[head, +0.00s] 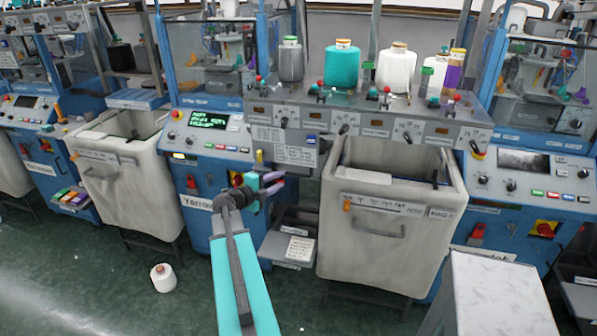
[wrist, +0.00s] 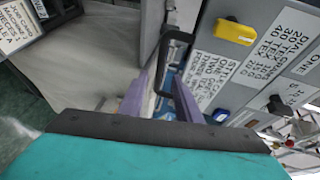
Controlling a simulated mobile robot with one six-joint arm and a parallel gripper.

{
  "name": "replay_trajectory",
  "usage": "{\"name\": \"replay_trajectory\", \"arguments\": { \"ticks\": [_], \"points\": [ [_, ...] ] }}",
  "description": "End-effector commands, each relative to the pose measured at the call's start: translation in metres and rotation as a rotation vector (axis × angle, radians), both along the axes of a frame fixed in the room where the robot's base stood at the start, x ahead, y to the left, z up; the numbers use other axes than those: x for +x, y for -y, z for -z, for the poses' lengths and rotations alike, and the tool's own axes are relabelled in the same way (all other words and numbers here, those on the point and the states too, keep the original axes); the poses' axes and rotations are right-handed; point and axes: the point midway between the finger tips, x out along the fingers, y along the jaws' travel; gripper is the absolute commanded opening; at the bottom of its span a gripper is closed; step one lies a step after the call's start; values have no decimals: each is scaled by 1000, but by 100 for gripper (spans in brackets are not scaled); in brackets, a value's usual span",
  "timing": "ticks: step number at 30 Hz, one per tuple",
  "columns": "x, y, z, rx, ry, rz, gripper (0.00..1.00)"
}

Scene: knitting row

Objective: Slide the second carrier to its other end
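My gripper (head: 274,184) is low in front of the blue knitting machine, left of the grey bin, below the control panel. In the wrist view its two purple fingers (wrist: 161,78) are apart, so it is open. A black loop-shaped handle (wrist: 172,58) shows between and beyond them; I cannot tell whether they touch it. The grey front rail (head: 375,130) of the middle machine carries several dials and dark levers, among them one lever (head: 343,128) and another (head: 407,137). I cannot tell which part is the second carrier.
The grey bin (head: 385,240) stands right of my gripper, with a small shelf (head: 288,250) beside it. Yarn cones, one teal (head: 342,65), stand above the rail. A white cone (head: 163,278) lies on the floor. A yellow block (wrist: 234,31) and labels are close right in the wrist view.

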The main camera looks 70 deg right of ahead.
Motion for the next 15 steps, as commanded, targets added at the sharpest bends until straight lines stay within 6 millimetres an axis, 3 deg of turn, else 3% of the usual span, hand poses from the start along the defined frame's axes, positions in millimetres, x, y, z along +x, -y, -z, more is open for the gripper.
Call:
{"name": "replay_trajectory", "arguments": {
  "ticks": [15],
  "points": [
    [-20, 59, 10, 0, -1, 2, 31]
  ]
}}
